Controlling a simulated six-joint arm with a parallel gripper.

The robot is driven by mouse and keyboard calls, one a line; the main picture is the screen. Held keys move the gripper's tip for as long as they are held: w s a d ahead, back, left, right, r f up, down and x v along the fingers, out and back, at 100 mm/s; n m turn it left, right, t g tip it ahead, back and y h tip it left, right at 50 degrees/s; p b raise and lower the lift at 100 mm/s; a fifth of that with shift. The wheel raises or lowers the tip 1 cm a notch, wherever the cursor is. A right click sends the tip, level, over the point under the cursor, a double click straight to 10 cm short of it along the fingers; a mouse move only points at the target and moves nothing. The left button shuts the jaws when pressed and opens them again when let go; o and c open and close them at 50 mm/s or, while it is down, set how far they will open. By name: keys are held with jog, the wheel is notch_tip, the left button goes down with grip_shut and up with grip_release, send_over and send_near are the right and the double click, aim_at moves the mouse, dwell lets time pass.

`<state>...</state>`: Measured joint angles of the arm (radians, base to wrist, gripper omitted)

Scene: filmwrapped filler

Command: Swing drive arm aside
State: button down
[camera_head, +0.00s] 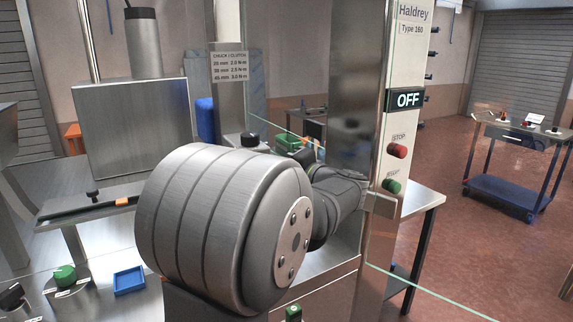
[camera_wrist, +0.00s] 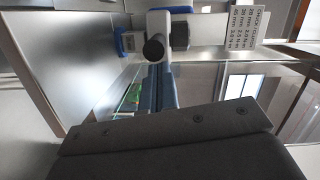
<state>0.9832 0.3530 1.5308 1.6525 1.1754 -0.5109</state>
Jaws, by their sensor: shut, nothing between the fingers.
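In the wrist view my gripper (camera_wrist: 162,75) points away from the camera, its narrow fingers together and empty. Just beyond the fingertips is a pale block with a round black knob (camera_wrist: 155,47); it may be part of the drive arm, but I cannot tell. Whether the fingers touch it is unclear. In the head view a black knob (camera_head: 250,139) shows beside the machine's steel column (camera_head: 355,100). My own large grey arm joint covers the middle of that view and hides my gripper and much of the machine.
A sign panel (camera_head: 230,66) about chuck and clutch stands behind. The machine front has an OFF display (camera_head: 405,99), a red button (camera_head: 397,151) and a green button (camera_head: 391,186). Clear panel edges run near my arm. A blue tray (camera_head: 129,281) lies at lower left; a trolley (camera_head: 515,150) stands far right.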

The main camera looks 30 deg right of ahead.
jog(key=w+a+m+h, duration=0.1)
jog(key=w+a, duration=0.1)
jog(key=a, duration=0.7)
jog(key=w+a+h, duration=0.1)
jog(key=w+a, duration=0.2)
jog(key=a, duration=0.6)
jog(key=w+a, duration=0.9)
jog(key=w, duration=0.3)
jog(key=shift+w+a+r+t, duration=0.2)
jog(key=shift+a+r+t, duration=0.1)
jog(key=shift+a, duration=0.05)
jog(key=s+a+r, duration=0.1)
jog(key=s+a, duration=0.6)
jog(key=s, duration=0.2)
jog(key=shift+s, duration=0.15)
